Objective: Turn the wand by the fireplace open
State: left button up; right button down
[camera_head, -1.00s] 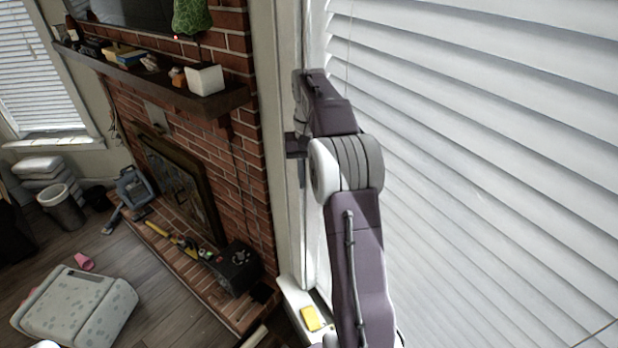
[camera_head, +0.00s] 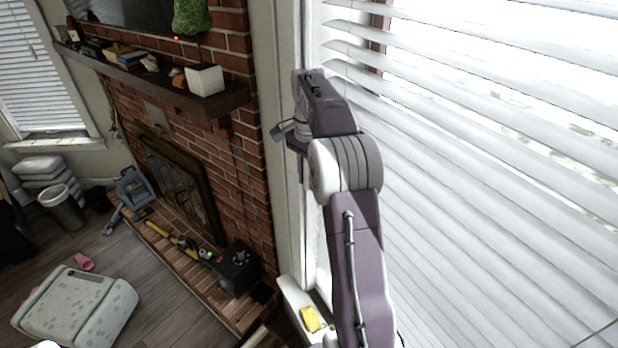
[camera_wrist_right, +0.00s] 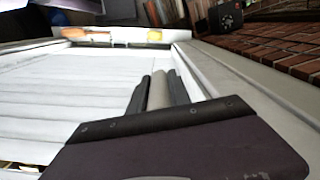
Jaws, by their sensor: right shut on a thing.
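The wand (camera_wrist_right: 158,90) is a pale thin rod, seen in the wrist view between the two dark fingers of my right gripper (camera_wrist_right: 159,88). The gripper is shut on it. In the head view my right gripper (camera_head: 281,132) is at the left side of the window, close to its frame, and partly hidden by my own wrist. The white blind (camera_head: 480,170) fills the right of the head view. Its upper slats are tilted apart, and bright outdoors shows through the gaps. The lower slats look closer together. My left gripper is not in view.
The brick fireplace (camera_head: 240,160) with its wooden mantel (camera_head: 150,85) stands left of the window. A white box (camera_head: 205,80) sits on the mantel's near end. A yellow item (camera_head: 311,319) lies on the sill (camera_head: 293,292) below. The window frame runs close beside my gripper.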

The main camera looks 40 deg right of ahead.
jog(key=shift+r+m, duration=0.2)
jog(key=shift+m, duration=0.7)
jog(key=c, duration=1.2)
grip_release()
jog(key=shift+a, duration=0.1)
jog(key=shift+f, duration=0.1)
jog(key=shift+r, duration=3.75)
